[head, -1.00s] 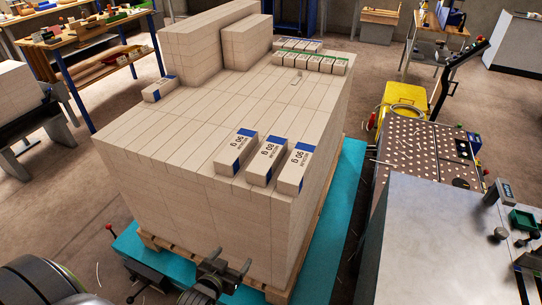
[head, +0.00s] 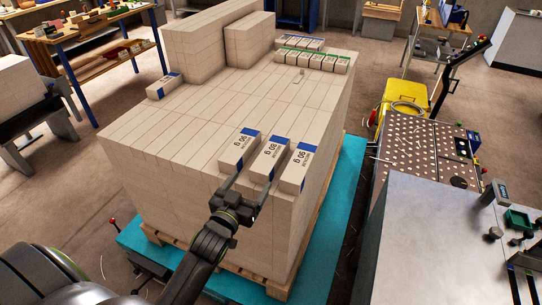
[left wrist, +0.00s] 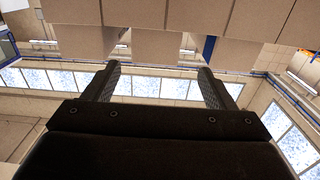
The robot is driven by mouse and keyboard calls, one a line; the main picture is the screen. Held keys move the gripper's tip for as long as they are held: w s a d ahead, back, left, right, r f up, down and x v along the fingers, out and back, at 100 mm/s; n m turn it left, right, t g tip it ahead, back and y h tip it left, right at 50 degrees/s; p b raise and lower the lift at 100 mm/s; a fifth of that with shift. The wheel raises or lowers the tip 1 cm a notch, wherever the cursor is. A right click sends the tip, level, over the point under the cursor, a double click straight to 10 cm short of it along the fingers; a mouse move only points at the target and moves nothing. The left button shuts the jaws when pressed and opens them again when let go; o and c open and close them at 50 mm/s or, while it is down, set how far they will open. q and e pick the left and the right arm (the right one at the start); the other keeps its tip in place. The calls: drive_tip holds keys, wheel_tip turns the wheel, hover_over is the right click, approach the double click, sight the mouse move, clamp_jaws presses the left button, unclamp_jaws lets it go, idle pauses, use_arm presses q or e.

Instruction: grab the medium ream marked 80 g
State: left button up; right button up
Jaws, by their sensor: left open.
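The ream marked 80 g (head: 268,161), cream with a blue band, lies in the middle of a row of three at the near right edge of the big stack. A ream marked 90 g (head: 237,152) lies on its left and another marked 90 g (head: 298,170) on its right, with narrow gaps between. My left gripper (head: 252,179) is open and empty at the near end of the 80 g ream. In the left wrist view its fingertips (left wrist: 158,68) point at the middle ream's end (left wrist: 166,47), apparently one on each side. My right gripper is out of view.
Taller blocks (head: 195,48) rise at the back. A grey worktable (head: 430,240) stands at the right.

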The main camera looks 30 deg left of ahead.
sight(266, 161)
use_arm(q)
drive_tip(key=w, duration=0.4)
drive_tip(key=shift+w+a, duration=0.1)
drive_tip(key=shift+w, duration=0.05)
drive_tip(key=shift+w+f+p, duration=0.2)
drive_tip(key=shift+w+p, duration=0.2)
drive_tip(key=shift+w, duration=2.3)
drive_tip(key=shift+d+r, duration=0.1)
drive_tip(key=shift+d, duration=0.1)
drive_tip(key=c, duration=1.3)
